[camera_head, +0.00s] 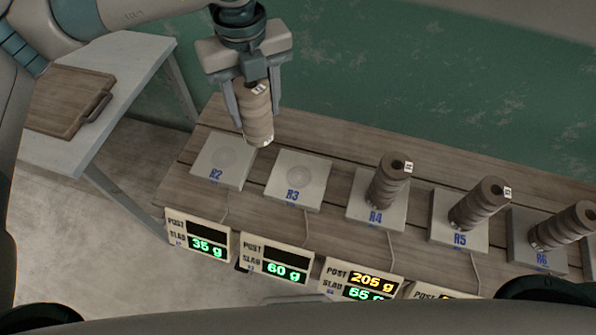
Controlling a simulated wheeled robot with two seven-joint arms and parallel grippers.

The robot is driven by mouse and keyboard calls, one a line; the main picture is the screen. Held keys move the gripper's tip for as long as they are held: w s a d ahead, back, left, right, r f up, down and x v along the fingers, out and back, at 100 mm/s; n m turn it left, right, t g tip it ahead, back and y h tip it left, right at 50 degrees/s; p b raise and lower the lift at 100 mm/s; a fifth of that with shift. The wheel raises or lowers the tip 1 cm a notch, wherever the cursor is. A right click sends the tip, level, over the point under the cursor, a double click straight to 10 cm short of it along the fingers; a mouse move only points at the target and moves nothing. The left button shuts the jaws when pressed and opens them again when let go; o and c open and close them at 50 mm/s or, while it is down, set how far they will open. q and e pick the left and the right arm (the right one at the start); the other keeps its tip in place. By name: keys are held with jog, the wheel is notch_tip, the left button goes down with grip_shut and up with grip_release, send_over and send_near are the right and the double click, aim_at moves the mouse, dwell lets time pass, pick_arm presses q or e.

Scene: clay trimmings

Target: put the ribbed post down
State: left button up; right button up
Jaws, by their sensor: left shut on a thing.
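My left gripper (256,106) comes down from the top and is shut on a brown ribbed post (258,128). The post is roughly upright, with a small white tag near its top. Its lower end appears over the gap between slab R2 (232,174) and slab R3 (318,192), towards their back edges; its exact height is hard to tell. Other ribbed posts stand on slab R4 (362,210), slab R5 (442,234) and slab R6 (518,252). My right gripper is not in view.
The slabs lie in a row on a plank table (330,145). A side table (120,95) with a wooden board (65,95) is left.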

pick_arm(q)
jog(key=m, duration=0.1)
jog(key=a+m, duration=0.1)
jog(key=m, duration=0.1)
jog(key=a+m, duration=0.1)
jog(key=shift+w+f+m, duration=0.1)
jog(key=shift+w+m, duration=0.25)
jog(key=shift+m, duration=0.05)
jog(key=w+a+m, duration=0.1)
jog(key=a+m, duration=0.5)
jog(key=m, duration=1.1)
jog(key=w+a+f+m, duration=0.1)
jog(key=a+m, duration=0.6)
jog(key=m, duration=1.1)
jog(key=shift+a, duration=0.15)
jog(key=shift+s+f, duration=0.15)
jog(key=shift+s, duration=0.05)
